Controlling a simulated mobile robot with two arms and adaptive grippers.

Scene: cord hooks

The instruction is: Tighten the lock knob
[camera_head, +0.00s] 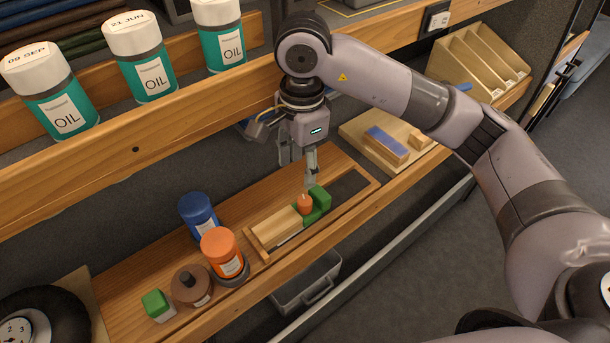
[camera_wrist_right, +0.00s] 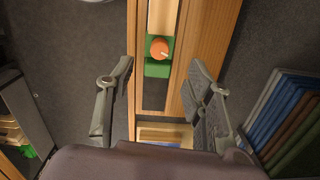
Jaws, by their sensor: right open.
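The lock knob (camera_head: 305,203) is a small orange knob with a pale mark. It sits on a green block-like clamp (camera_head: 319,198) beside a pale wooden block (camera_head: 274,227) in a wooden frame on the lower shelf. In the right wrist view the knob (camera_wrist_right: 159,48) shows between the fingers, near the top, on its green base (camera_wrist_right: 157,70). My right gripper (camera_head: 299,168) is open and empty, pointing down just above and behind the knob. Its spread fingers (camera_wrist_right: 161,69) also show in the wrist view, apart from the knob. My left gripper is out of view.
A blue jar (camera_head: 198,215), an orange-capped jar (camera_head: 222,250), a brown round container (camera_head: 191,286) and a green-topped block (camera_head: 157,304) stand left of the frame. Oil bottles (camera_head: 141,57) line the upper shelf, whose edge (camera_head: 140,148) is close behind. A wooden tray (camera_head: 372,152) lies right.

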